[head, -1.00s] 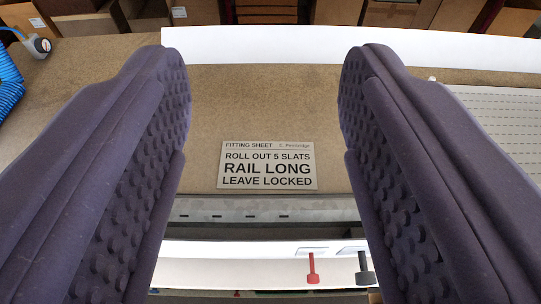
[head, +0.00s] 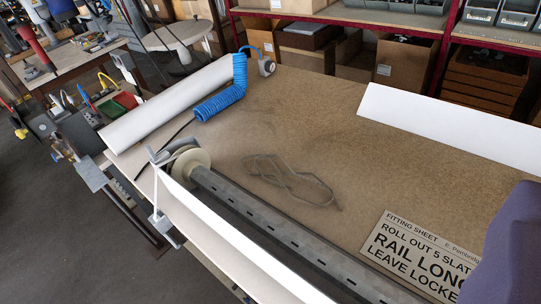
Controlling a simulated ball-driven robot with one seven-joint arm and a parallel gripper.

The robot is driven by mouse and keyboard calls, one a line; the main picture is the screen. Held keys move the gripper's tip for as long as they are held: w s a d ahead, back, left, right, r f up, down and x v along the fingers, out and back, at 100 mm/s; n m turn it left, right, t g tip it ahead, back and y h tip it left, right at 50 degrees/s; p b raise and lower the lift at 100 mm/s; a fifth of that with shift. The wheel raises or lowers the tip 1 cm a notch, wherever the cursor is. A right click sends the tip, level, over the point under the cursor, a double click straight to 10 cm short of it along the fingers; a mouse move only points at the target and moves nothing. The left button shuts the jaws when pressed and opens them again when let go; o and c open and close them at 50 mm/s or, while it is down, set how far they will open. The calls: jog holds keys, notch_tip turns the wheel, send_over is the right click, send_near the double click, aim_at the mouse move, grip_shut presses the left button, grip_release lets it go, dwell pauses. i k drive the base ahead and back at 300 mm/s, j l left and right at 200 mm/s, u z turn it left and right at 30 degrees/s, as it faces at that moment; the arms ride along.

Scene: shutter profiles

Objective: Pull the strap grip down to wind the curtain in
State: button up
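A grey slotted tube (head: 290,230) lies along the bench's front edge, with a cream disc (head: 186,166) on its left end. A pale strap (head: 156,188) hangs down past the bench edge beside the disc. A small grey block (head: 164,226) at its lower end looks like the strap grip. A white panel (head: 235,250), possibly the curtain, runs along the front of the tube. One purple finger of my gripper (head: 508,250) shows at the right edge, well away from the strap. The other finger is out of view.
A loose grey cord (head: 290,180) lies on the bench (head: 330,120). A blue coiled hose (head: 222,100) and white roll (head: 170,105) are at back left. Floor (head: 70,250) is open.

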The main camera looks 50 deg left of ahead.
aim_at(168, 237)
jog(key=u, duration=2)
jog(key=z, duration=3.45)
jog(key=k+j+u, duration=0.1)
jog(key=k, duration=0.35)
jog(key=k+j, duration=0.2)
jog(key=k, duration=0.2)
jog(key=k+j+u, duration=0.15)
jog(key=k, duration=0.25)
jog(key=u, duration=1.35)
jog(key=j, duration=0.1)
